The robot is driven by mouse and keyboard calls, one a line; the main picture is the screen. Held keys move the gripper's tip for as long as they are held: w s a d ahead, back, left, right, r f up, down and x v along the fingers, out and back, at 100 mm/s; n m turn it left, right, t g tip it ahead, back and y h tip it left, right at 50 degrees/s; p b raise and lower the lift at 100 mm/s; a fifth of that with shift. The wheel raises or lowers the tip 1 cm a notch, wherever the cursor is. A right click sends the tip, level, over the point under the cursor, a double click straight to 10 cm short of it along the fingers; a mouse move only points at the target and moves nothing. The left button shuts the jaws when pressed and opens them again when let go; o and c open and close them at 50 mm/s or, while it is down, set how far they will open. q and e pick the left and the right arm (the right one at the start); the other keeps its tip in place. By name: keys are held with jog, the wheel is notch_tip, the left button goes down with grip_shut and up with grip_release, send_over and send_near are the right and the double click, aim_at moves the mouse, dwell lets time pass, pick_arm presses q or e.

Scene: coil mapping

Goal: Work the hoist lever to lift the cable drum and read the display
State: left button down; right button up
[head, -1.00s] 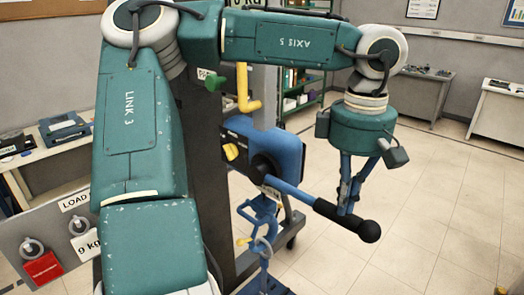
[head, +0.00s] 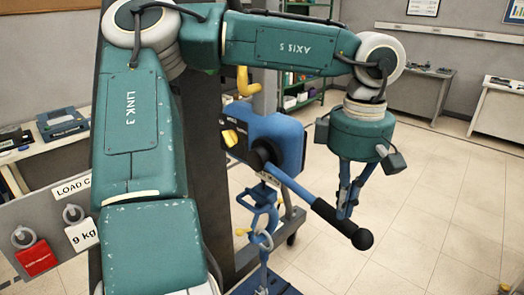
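The blue lever hoist (head: 285,138) hangs below a yellow hook (head: 243,82), with a yellow knob on its left side. Its lever (head: 293,190) points down to the right and ends in a black grip with a round knob. The fingers of my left gripper (head: 345,208) come down close together onto the black grip and appear closed on it; the grip hides part of the tips. A blue hook (head: 262,212) hangs under the hoist body. I cannot make out the cable drum, and no readable display shows. My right gripper is not in view.
My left arm covers much of the left and top. Workbenches (head: 412,95) stand along the back wall. The tiled floor (head: 440,210) at right is clear.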

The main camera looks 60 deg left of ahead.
pick_arm(q)
notch_tip(320, 180, down, 2)
jog(key=shift+s+a+f+b, duration=0.1)
jog(key=shift+b, duration=0.85)
jog(key=shift+r+p, duration=0.45)
jog(key=shift+r, duration=0.05)
notch_tip(320, 180, up, 8)
jog(key=p, duration=0.6)
jog(key=shift+f, duration=0.1)
notch_tip(320, 180, up, 10)
jog(key=a+p, duration=0.1)
jog(key=p, duration=0.7)
jog(key=shift+s+a, duration=0.15)
jog(key=shift+a, duration=0.15)
